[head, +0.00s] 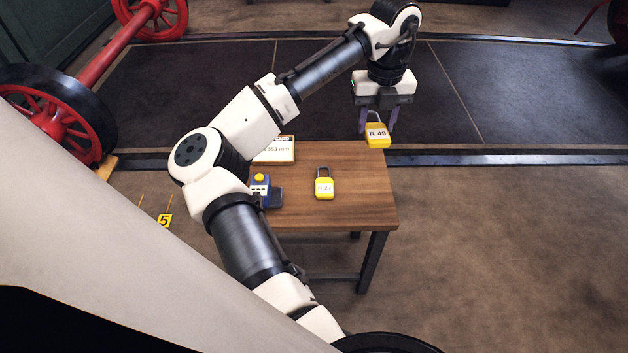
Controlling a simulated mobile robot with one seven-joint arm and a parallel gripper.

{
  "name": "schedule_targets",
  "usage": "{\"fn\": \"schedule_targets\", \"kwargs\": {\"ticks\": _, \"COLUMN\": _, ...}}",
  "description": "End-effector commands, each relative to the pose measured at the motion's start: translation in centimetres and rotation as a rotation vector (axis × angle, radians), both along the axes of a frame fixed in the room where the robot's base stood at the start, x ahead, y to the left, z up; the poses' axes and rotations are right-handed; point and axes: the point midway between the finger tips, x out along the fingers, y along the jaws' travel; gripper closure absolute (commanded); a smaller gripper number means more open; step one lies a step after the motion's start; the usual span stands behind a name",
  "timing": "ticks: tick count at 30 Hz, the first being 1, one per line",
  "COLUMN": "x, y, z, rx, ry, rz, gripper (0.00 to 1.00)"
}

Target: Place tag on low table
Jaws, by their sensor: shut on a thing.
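My gripper (377,118) is shut on a yellow padlock-like tag (377,140) with a dark shackle and a white label that seems to read R 49. The tag hangs upright below the fingers. In the picture it overlaps the back right corner of the low wooden table (350,210); its exact height over the top is hard to tell. A second yellow tag (324,189), with a dark shackle and a label that looks like R 27, lies on the middle of the tabletop.
A blue device with a yellow knob (260,190) stands at the table's left side, and a white sign (275,152) at its back left, partly behind my arm. The table's right side is bare. Red wheels on an axle (110,55) stand at left; a yellow marker 5 (165,221) is on the floor.

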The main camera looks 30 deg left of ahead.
Motion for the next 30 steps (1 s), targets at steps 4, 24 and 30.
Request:
{"fn": "schedule_targets", "kwargs": {"ticks": 4, "x": 0.0, "y": 0.2, "z": -1.3, "rx": 0.0, "ry": 0.001, "rz": -0.062, "gripper": 0.79}}
{"fn": "schedule_targets", "kwargs": {"ticks": 24, "x": 0.0, "y": 0.1, "z": -16.0, "rx": 0.0, "ry": 0.0, "rz": -0.066, "gripper": 0.79}}
{"fn": "schedule_targets", "kwargs": {"ticks": 30, "x": 0.0, "y": 0.1, "z": -17.3, "rx": 0.0, "ry": 0.001, "rz": -0.066, "gripper": 0.79}}
